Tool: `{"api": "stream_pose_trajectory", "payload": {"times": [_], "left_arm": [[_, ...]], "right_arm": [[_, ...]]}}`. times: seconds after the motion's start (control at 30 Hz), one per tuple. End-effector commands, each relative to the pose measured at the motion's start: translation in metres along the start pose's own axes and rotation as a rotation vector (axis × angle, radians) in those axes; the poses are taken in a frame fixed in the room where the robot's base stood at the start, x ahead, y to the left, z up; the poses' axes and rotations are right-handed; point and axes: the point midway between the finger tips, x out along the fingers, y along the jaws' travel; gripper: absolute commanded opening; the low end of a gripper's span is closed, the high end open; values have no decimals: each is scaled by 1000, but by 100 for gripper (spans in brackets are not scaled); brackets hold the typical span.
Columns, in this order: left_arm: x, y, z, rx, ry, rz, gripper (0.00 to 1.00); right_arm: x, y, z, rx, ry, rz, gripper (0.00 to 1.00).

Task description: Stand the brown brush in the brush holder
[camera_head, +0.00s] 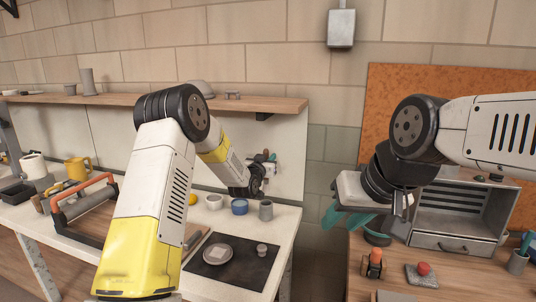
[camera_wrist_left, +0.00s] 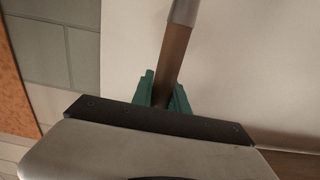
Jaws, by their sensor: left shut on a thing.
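The brown brush (camera_wrist_left: 173,52) shows in the left wrist view as a brown handle with a grey end section running out of the top edge. My left gripper (camera_wrist_left: 164,92) has its green fingers shut on the handle. In the head view my left gripper (camera_head: 266,160) is above the back right part of the white table, and the brush is too small there to make out. A grey cup (camera_head: 265,210), which looks like the brush holder, stands on the table below it. My right gripper (camera_head: 354,222) is over the right bench, fingers apart, and looks empty.
A blue bowl (camera_head: 239,206) and a pale bowl (camera_head: 214,202) stand left of the grey cup. A dark mat (camera_head: 214,270) with a plate lies in front. A wooden shelf (camera_head: 270,104) runs above. On the right bench stands another cup (camera_head: 517,263) with a green tool.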

Motion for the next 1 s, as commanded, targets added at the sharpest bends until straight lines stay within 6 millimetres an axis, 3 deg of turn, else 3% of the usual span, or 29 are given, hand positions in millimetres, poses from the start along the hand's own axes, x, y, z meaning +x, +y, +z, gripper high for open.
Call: {"api": "stream_pose_trajectory", "payload": {"times": [1.0], "left_arm": [[0, -1, 79, 1, -1, -1, 0]], "right_arm": [[0, 0, 0, 0, 0, 0, 36]]}}
